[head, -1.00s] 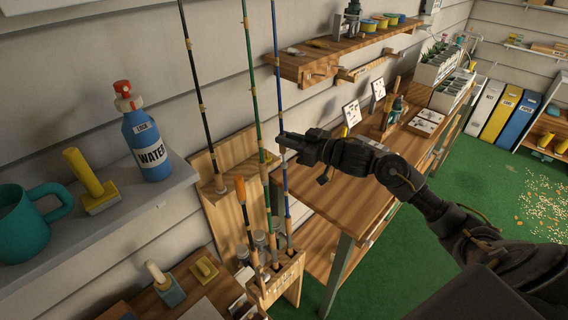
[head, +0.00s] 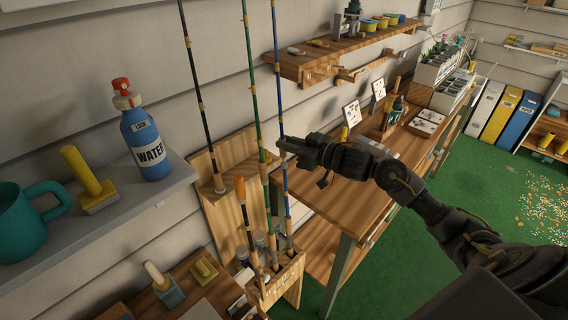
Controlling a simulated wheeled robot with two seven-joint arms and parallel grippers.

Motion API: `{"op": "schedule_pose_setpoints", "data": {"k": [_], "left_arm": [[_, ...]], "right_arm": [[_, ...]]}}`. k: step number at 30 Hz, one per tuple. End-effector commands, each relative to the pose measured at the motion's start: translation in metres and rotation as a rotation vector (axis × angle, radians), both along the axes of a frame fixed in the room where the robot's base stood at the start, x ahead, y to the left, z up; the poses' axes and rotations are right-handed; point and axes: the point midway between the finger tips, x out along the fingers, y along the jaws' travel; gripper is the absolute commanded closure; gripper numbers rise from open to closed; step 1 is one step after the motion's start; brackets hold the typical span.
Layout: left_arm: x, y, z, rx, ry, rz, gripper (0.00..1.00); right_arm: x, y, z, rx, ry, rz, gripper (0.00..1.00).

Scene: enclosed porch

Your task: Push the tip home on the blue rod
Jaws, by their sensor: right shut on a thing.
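The blue rod (head: 279,95) stands nearly upright at the right of the wooden rod rack (head: 219,205), its butt down in the rack's base. Its top end runs out of the picture. My right gripper (head: 284,142) is shut on the blue rod, about midway along its visible length. The rod shows above and below the fingers, which cover the part between them. Whether the tip section is fully seated in the joint cannot be told. My left gripper is not in view.
A green rod (head: 251,80) and a black rod (head: 192,70) stand just left of the blue one. A wooden wall shelf (head: 310,64) is close on the upper right, and a workbench (head: 345,200) lies beneath my right arm. A water bottle (head: 146,145) stands on the left shelf.

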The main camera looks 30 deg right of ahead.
Motion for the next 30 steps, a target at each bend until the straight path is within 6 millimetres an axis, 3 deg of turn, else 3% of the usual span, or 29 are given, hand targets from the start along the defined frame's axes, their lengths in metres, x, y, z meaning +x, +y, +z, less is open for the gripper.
{"op": "schedule_pose_setpoints", "data": {"k": [30], "left_arm": [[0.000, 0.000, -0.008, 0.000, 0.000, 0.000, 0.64]], "right_arm": [[-0.001, 0.000, -0.016, 0.001, 0.001, 0.000, 1.00]]}}
